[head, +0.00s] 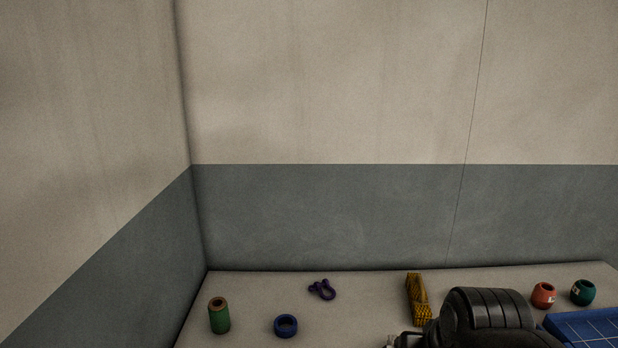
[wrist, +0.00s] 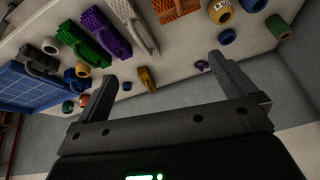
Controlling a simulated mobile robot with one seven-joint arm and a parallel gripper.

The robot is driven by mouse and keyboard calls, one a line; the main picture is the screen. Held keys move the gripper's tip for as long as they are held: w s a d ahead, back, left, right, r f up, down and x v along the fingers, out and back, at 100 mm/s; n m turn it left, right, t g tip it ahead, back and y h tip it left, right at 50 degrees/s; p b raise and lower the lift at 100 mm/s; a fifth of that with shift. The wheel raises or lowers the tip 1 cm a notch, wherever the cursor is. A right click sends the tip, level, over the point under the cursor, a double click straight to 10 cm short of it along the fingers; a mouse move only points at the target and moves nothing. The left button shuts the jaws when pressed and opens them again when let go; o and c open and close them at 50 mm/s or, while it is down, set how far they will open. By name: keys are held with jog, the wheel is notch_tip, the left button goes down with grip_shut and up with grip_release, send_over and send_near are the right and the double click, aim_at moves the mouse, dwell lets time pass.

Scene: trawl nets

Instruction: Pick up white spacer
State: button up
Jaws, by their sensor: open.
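A small pale, round piece (wrist: 51,46) lies near the blue gridded surface at the left of the wrist view. It may be the white spacer, but it is too small to be sure. My gripper (wrist: 163,67) is open in the wrist view, its two dark fingers wide apart with nothing between them. The pale piece is well to the left of the fingers, apart from them. In the head view my dark arm covers part of the table at the bottom, and no white spacer can be made out clearly there.
The table holds a green spool (head: 219,316), a blue ring (head: 286,326), a purple shackle (head: 322,289), a yellow bundle (head: 418,299), an orange spool (head: 543,295), a teal spool (head: 582,292) and a blue gridded surface (head: 585,328). Purple (wrist: 106,33), green (wrist: 80,43) and whitish (wrist: 133,24) bundles lie beyond.

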jog(key=shift+s+a+f+n, duration=0.2)
jog(key=shift+s+a+n, duration=0.6)
jog(key=shift+s+a, duration=0.3)
jog(key=shift+d, duration=0.1)
jog(key=c, duration=0.6)
